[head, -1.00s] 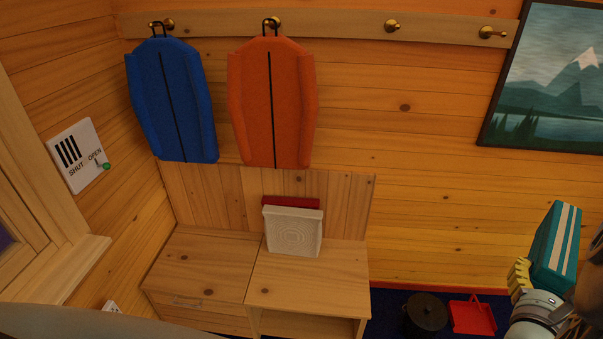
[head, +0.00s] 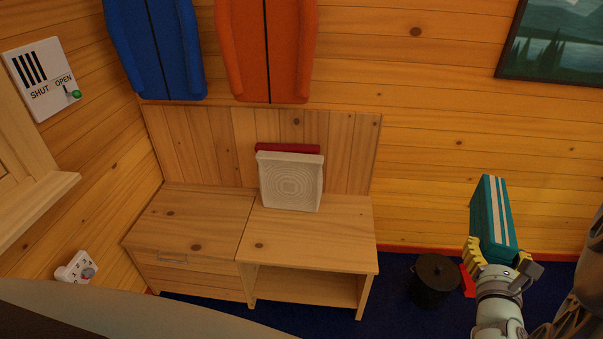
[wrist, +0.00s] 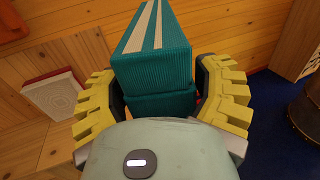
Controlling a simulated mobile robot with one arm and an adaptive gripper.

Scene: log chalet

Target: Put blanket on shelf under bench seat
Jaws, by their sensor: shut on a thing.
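The blanket (head: 495,215) is a folded teal bundle with pale stripes, held upright at the right of the head view. My gripper (head: 498,256) is shut on its lower end. In the wrist view the blanket (wrist: 155,50) stands between the yellow fingers of my gripper (wrist: 163,100). The wooden bench (head: 315,232) stands against the back wall, left of my gripper and apart from it. Its open shelf (head: 305,285) is under the right half of the seat, and the part in view looks empty. A drawer (head: 185,272) is under the left half.
A white patterned cushion (head: 291,182) and a red item (head: 288,148) lean on the bench back. A black pot (head: 435,280) stands on the blue floor between bench and gripper, with a red dustpan-like thing (head: 468,281) beside it. Blue floor (head: 390,315) shows before the bench.

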